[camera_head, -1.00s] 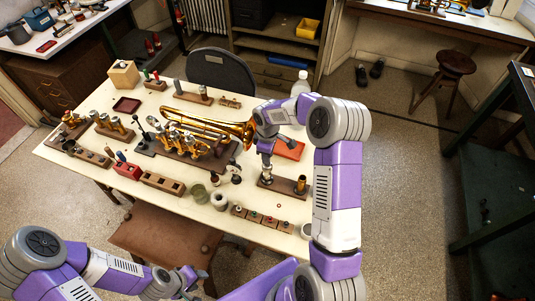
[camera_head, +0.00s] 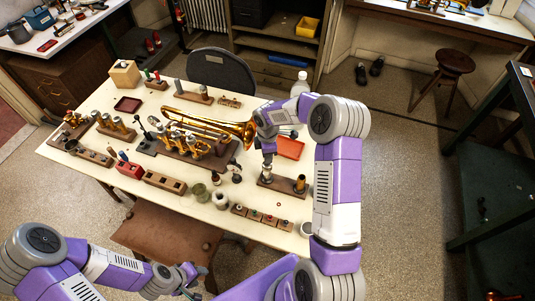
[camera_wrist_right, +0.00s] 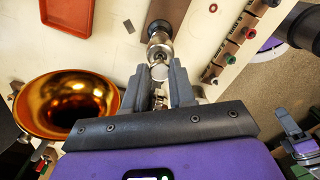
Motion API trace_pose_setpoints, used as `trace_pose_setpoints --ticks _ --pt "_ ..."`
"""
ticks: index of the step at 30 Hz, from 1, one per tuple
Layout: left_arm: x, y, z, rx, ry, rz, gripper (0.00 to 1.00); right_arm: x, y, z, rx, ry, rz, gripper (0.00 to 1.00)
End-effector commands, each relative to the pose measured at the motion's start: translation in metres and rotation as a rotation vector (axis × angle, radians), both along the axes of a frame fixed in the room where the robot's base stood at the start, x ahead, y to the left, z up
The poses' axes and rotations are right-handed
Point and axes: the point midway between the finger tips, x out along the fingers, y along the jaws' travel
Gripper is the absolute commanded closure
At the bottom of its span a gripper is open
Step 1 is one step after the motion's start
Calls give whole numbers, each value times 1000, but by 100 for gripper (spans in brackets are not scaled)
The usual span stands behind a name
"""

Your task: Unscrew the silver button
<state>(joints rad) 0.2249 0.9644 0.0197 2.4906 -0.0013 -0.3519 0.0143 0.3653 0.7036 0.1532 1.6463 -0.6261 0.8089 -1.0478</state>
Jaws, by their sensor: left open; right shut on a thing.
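The silver button (camera_wrist_right: 159,71) is a small round disc between the fingertips of my right gripper (camera_wrist_right: 161,80) in the right wrist view. It lines up with the top of a silver valve part (camera_wrist_right: 160,46), which stands in a dark wooden block (camera_head: 283,188) at the near right of the table. My right gripper (camera_head: 267,158) comes down from above and is shut on the button; the fingers hide its sides. I cannot tell how far the button is threaded on. My left gripper (camera_head: 190,277) is open and empty, low in front of the table.
A brass trumpet (camera_head: 205,128) lies across the middle of the table; its bell (camera_wrist_right: 70,103) is close beside my right gripper. A brass-coloured piece (camera_head: 300,182) stands on the same block. An orange tray (camera_head: 290,148) lies behind, and a row of coloured pieces (camera_head: 262,217) sits in front.

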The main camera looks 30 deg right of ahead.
Motion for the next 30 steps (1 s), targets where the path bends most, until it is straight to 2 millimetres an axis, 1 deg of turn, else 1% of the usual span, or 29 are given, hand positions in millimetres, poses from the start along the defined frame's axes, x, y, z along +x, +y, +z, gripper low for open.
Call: trace_pose_setpoints --ticks 6,11,15,23,26,30 --pt "0 0 14 0 0 0 57 0 0 2 2 2 228 100" --pt "0 0 19 0 0 0 57 0 -1 2 0 1 364 100" --pt "0 0 20 0 0 0 57 0 0 1 0 0 404 100" --pt "0 0 20 0 0 0 57 0 0 1 0 0 407 100" --pt "0 0 23 0 0 0 57 0 0 2 1 1 458 100" --pt "0 0 31 0 0 0 57 1 0 3 1 0 599 100"
